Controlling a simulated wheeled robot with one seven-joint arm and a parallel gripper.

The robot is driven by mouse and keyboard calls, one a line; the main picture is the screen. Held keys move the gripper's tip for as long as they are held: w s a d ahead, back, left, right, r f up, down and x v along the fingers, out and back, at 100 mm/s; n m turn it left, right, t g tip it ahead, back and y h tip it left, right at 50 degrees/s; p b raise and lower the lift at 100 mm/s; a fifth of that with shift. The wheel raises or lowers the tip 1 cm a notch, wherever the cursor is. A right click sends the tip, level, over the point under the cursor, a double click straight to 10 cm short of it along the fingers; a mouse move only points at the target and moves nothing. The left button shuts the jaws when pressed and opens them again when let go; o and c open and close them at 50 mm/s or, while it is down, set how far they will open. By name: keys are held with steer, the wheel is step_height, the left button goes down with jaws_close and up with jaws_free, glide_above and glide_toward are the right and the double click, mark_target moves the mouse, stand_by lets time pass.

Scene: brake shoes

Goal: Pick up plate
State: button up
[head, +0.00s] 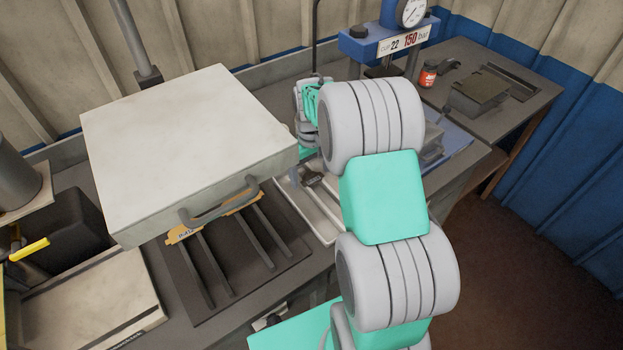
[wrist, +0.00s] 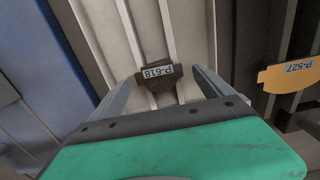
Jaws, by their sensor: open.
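A small dark plate with a white label reading P-618 (wrist: 158,86) lies on a pale ribbed tray (wrist: 100,30), between the fingers of my gripper (wrist: 165,74) in the wrist view. The fingers are open, one on each side, with a gap to the plate; its depth below them is hard to judge. In the head view a dark labelled piece (head: 313,180) shows in the pale tray (head: 323,227). An orange plate marked P-527 (wrist: 290,76) lies to the right in the wrist view. My arm hides most of the gripper in the head view.
A large pale box lid with a handle (head: 190,140) overhangs a dark slotted rack (head: 220,290) beside the tray. A blue press with a gauge (head: 385,40) stands behind. A red jar (head: 428,75) sits on the bench at the right.

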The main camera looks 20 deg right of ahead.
steer(key=shift+f, duration=0.1)
steer(key=shift+c, duration=0.2)
steer(key=c, duration=1.5)
